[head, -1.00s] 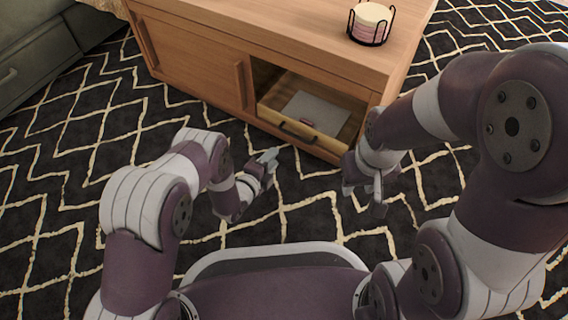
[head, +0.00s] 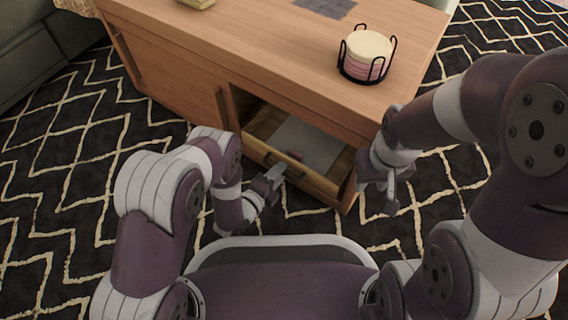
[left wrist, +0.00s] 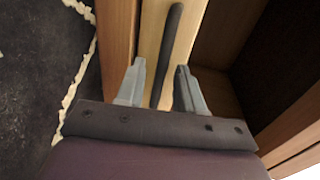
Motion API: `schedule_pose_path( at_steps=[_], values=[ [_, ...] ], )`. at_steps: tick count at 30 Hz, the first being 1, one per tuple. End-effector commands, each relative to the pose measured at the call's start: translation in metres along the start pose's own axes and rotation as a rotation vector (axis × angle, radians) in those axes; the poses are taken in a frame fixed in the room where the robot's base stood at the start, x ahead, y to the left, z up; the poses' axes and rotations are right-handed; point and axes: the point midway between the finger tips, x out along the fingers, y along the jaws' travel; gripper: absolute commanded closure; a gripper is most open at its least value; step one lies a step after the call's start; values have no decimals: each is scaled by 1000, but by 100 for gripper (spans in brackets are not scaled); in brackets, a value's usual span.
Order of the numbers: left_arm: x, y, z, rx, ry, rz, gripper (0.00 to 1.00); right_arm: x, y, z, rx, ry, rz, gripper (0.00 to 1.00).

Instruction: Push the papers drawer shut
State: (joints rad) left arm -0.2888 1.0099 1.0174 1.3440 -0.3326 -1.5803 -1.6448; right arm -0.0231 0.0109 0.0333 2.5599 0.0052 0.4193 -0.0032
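The papers drawer (head: 322,184) is a light wooden drawer in the right opening of the wooden cabinet. It stands partly open, with pale papers (head: 308,140) inside. Its dark bar handle (left wrist: 168,50) runs along the drawer front. My left gripper (head: 276,178) is at the drawer front by the handle. In the left wrist view its two fingers (left wrist: 158,85) are apart, with the handle showing between them; I cannot tell whether they touch it. My right gripper (head: 388,188) hangs right of the drawer, near the cabinet's right corner; its finger opening is unclear.
The cabinet top (head: 260,45) carries a coaster stack in a black wire holder (head: 366,56), a grey mat (head: 323,8) and a small yellowish item (head: 193,3). A green sofa (head: 40,55) stands at the left. Patterned rug (head: 60,190) covers the floor.

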Motion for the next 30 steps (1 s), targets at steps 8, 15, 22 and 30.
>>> schedule_pose_path(
  at_steps=[8,15,22,30],
  values=[
    [0,0,0,0,0,0,66,0,0,0,0,0,0,62],
    [0,0,0,0,0,0,100,0,0,0,0,0,0,62],
    [26,-6,0,3,2,-3,100,-2,0,0,0,0,0,62],
    [78,-15,0,0,-1,0,100,-1,0,0,0,0,0,62]
  ],
)
